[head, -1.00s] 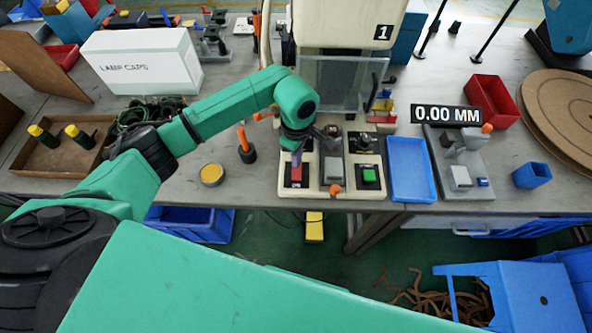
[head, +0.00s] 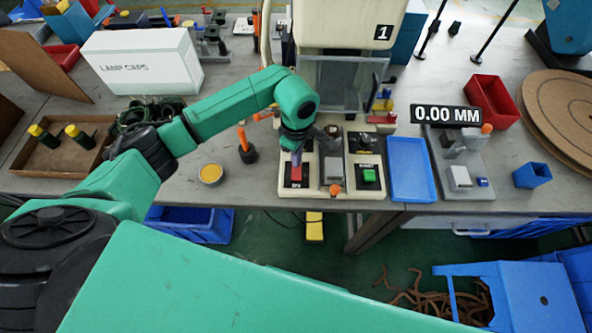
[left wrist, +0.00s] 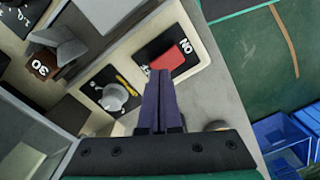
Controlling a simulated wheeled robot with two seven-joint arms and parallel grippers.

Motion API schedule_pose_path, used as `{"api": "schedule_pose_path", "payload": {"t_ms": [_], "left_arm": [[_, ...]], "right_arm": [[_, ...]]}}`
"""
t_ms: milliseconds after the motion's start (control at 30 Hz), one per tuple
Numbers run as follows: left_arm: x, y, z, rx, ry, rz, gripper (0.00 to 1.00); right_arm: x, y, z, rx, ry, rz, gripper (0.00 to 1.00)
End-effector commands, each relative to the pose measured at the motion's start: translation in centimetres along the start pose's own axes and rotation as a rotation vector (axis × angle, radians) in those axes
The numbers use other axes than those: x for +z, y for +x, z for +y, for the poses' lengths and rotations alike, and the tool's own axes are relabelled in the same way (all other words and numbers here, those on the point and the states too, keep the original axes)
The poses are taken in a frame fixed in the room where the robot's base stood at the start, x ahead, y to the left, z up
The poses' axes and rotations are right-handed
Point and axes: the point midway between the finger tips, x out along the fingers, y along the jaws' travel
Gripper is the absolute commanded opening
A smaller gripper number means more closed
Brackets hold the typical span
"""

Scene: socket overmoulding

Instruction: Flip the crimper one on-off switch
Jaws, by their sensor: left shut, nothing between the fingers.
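Crimper one (head: 345,28), marked 1, stands at the back centre of the bench. The red on-off switch (head: 297,173) sits on a black plate at the front left of its base. In the left wrist view the red switch (left wrist: 171,66) lies beside the word ON, just beyond the fingertips. My left gripper (head: 297,160) points down over the switch, its purple fingers shut and empty. In the left wrist view its fingertips (left wrist: 160,73) overlap the switch's near edge; I cannot tell whether they touch it. My right gripper is not in view.
A round knob (left wrist: 115,96) sits beside the switch plate. A green button (head: 369,175) is on the base's right side. A blue tray (head: 429,196) lies to the right. A yellow-topped tin (head: 211,173) and an orange-handled tool (head: 244,140) stand to the left.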

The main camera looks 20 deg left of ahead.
Motion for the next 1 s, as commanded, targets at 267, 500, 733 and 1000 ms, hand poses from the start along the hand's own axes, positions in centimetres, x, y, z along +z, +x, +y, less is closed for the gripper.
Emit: {"api": "schedule_pose_path", "payload": {"t_ms": [267, 500, 733, 1000], "left_arm": [[0.0, 0.0, 0.0, 0.000, 0.000, 0.000, 0.00], [0.0, 0.3, 0.0, 0.000, 0.000, 0.000, 0.00], [0.0, 0.6, 0.0, 0.000, 0.000, 0.000, 0.00], [0.0, 1.0, 0.0, 0.000, 0.000, 0.000, 0.00]], "right_arm": [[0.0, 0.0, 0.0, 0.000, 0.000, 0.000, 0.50], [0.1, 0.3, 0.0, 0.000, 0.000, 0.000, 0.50], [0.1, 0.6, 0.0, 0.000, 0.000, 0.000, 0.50], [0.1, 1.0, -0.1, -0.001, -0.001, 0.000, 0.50]]}}
